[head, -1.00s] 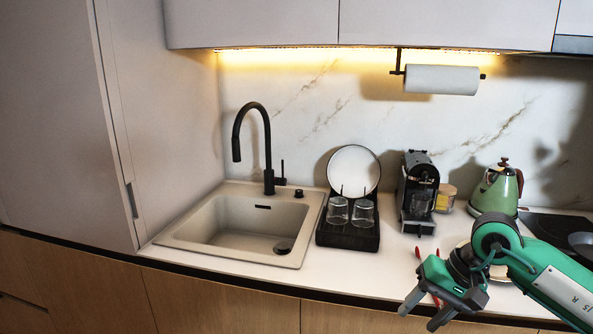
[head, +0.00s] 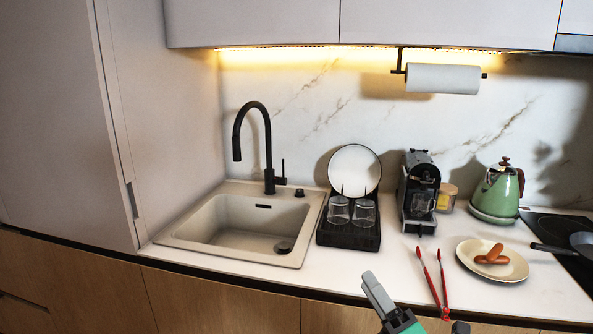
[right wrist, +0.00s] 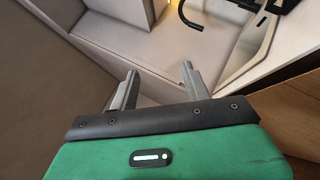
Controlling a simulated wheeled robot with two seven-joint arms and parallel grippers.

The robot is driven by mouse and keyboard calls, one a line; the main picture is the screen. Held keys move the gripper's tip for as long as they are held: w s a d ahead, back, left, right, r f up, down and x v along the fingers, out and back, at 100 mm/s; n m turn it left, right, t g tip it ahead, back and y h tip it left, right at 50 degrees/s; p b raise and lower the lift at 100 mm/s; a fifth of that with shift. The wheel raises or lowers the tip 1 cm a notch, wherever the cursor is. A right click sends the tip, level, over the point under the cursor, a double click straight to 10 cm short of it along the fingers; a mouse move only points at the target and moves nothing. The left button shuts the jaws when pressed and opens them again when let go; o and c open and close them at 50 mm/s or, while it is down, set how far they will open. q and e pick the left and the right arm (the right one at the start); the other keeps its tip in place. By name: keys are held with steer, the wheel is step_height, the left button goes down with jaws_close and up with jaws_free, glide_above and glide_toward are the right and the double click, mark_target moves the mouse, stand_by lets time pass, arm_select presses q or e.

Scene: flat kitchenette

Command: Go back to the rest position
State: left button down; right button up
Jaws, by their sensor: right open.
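My right gripper (head: 414,300) is at the bottom edge of the head view, in front of the counter, with only its finger parts and a bit of green body showing. In the right wrist view, its two grey fingers (right wrist: 158,75) stand apart with nothing between them. It is open and empty. My left gripper is not in view.
Behind are a coffee machine (head: 419,192), a green kettle (head: 497,192) and a dish rack (head: 347,236). A sink (head: 190,246) is at left; a pan (head: 583,243) at right.

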steer(key=s+d+f+m+g+h, duration=0.2)
steer(key=d+f+m+h, duration=0.15)
steer(key=f+m, duration=0.35)
steer(key=s+d+f+m+g+h, duration=0.3)
steer(key=f+m+h, duration=0.2)
steer(key=f+m, duration=0.15)
steer(key=s+d+f+m+g+h, duration=0.2)
steer(key=d+f+m+h, duration=0.15)
steer(key=f+m, duration=0.35)
steer(key=s+f+m+g, duration=0.3)
steer(key=s+f+g, duration=0.25)
steer(key=s, duration=0.35)
steer(key=s+f+m+g, duration=0.4)
steer(key=s+f, duration=0.3)
steer(key=s, duration=0.2)
step_height(320, 180, down, 27)
steer(key=g+p, duration=0.1)
steer(key=p, duration=0.3)
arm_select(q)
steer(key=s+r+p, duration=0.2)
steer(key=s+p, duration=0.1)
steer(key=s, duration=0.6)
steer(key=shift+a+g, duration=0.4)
arm_select(e)
steer(key=s+d+f+g, duration=0.1)
steer(key=s+d+f, duration=0.2)
steer(key=s+f, duration=1.3)
steer(key=s+n, duration=0.1)
steer(key=s, duration=0.3)
steer(key=shift+f, duration=0.35)
